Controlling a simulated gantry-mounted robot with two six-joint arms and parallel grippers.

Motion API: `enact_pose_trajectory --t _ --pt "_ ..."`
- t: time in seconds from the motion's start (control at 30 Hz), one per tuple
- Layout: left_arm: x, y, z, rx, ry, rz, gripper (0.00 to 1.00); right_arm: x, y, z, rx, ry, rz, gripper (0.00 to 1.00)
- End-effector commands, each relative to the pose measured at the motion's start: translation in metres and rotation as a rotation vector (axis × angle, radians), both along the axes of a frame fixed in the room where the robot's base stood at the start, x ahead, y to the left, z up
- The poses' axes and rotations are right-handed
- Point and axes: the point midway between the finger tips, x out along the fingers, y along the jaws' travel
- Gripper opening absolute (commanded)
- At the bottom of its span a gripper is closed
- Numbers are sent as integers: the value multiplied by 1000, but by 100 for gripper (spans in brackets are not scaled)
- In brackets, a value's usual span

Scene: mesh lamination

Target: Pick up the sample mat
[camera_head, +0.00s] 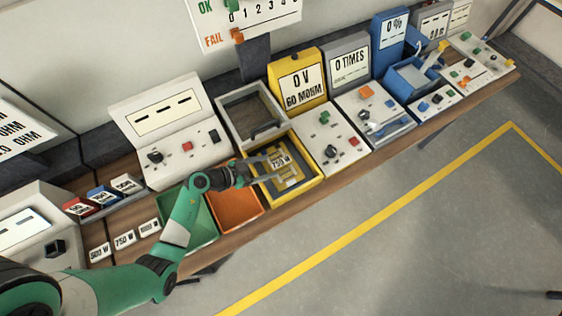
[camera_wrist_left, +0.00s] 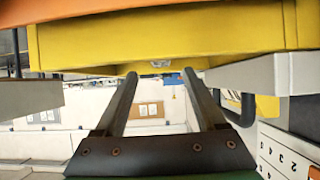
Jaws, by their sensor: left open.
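A flat yellowish mat with grey markings and a "750 W" label, which looks like the sample mat (camera_head: 290,180), lies in the yellow tray (camera_head: 301,199) in the head view. My left gripper (camera_head: 267,170) is open, with its fingers over the left side of that tray. Whether they touch the mat cannot be told. In the left wrist view the two dark fingers of my left gripper (camera_wrist_left: 158,88) are spread apart with nothing visible between them. The yellow tray's outer wall (camera_wrist_left: 180,35) is close by the fingertips; the mat is hidden there. My right gripper is not in view.
An orange tray (camera_head: 237,213) and a green tray (camera_head: 203,226) stand left of the yellow one.

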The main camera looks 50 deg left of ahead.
Motion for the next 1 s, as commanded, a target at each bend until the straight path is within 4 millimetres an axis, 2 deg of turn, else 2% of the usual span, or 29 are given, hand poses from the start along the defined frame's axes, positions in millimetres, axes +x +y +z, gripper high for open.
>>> enact_pose_trajectory --t 0.17,0.37,0.5,0.73,1.0 --pt "5 -1 -3 1 -1 0 72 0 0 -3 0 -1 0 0" --pt "33 -7 -22 2 -2 -2 72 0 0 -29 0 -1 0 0" --pt "46 -11 -27 1 -1 0 72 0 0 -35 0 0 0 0" --pt "48 -11 -25 1 -1 0 72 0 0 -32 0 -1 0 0" --pt "48 -11 -25 0 -1 1 24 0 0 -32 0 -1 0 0"
